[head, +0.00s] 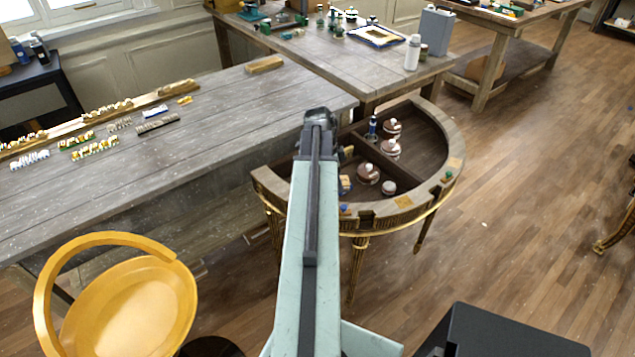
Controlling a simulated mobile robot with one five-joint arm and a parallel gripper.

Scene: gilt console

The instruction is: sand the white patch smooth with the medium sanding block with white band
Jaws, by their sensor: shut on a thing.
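My gripper (320,117) shows from behind as a dark wrist end at the tip of my pale green arm, beside the left part of the half-round gilt console (264,178). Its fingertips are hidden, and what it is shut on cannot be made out. I cannot pick out a white patch on the console; my arm covers part of its rim. No sanding block with a white band can be made out. A small blue and tan item (345,184) lies just right of my arm, and a tan square (403,201) is on the front rim.
The console's open inside holds several brown and white pots (391,148) and a blue bottle (373,126). A long grey workbench (220,118) stands left, with gilt strips and small pieces. A yellow chair (130,305) is front left.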

